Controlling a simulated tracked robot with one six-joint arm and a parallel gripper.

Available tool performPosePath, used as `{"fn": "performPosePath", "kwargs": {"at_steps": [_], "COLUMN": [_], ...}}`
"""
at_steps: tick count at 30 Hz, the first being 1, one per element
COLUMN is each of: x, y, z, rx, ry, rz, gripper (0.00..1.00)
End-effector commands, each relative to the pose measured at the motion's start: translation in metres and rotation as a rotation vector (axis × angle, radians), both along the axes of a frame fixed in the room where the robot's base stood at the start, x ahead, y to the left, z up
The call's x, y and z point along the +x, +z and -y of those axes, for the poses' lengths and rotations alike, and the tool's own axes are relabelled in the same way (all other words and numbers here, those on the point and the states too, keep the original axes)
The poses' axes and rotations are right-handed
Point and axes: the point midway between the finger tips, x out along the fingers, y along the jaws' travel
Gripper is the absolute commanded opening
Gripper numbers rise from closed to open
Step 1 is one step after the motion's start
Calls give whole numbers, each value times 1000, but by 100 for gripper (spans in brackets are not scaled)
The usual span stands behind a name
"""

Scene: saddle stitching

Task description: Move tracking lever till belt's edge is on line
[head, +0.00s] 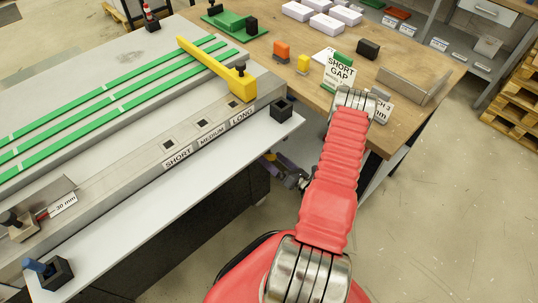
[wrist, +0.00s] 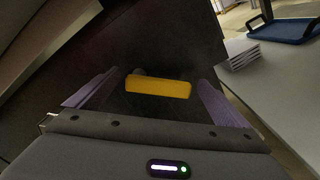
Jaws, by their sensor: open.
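My gripper (head: 285,171) is low beside the front side of the machine, under its grey ledge. In the wrist view my gripper (wrist: 155,86) is open, with a purple finger at each side. A yellow bar (wrist: 158,87), perhaps the tracking lever's grip, lies across the gap between the fingers, in front of a dark panel. Clear space shows at both its ends; its depth relative to the fingertips is unclear. Green belts (head: 103,83) run along the machine top. I cannot make out a tracking line by a belt's edge.
A yellow arm (head: 212,68) with a black knob lies across the belts. The machine's ledge (head: 160,208) overhangs near my gripper. A wooden bench (head: 290,85) holds blocks and cards. In the wrist view, a blue tray (wrist: 290,30) and a white stack (wrist: 243,54) stand at the right.

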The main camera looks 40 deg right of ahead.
Motion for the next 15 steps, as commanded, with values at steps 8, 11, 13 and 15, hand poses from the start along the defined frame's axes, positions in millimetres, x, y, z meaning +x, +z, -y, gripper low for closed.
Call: {"fn": "performPosePath", "kwargs": {"at_steps": [8,11,13,15], "x": [25,27,27,27], "y": [0,0,0,0], "z": [-1,-1,0,0], "rx": [0,0,0,0], "ry": [1,0,-1,-1], "rz": [0,0,-1,-1], "gripper": [100,100,100,100]}}
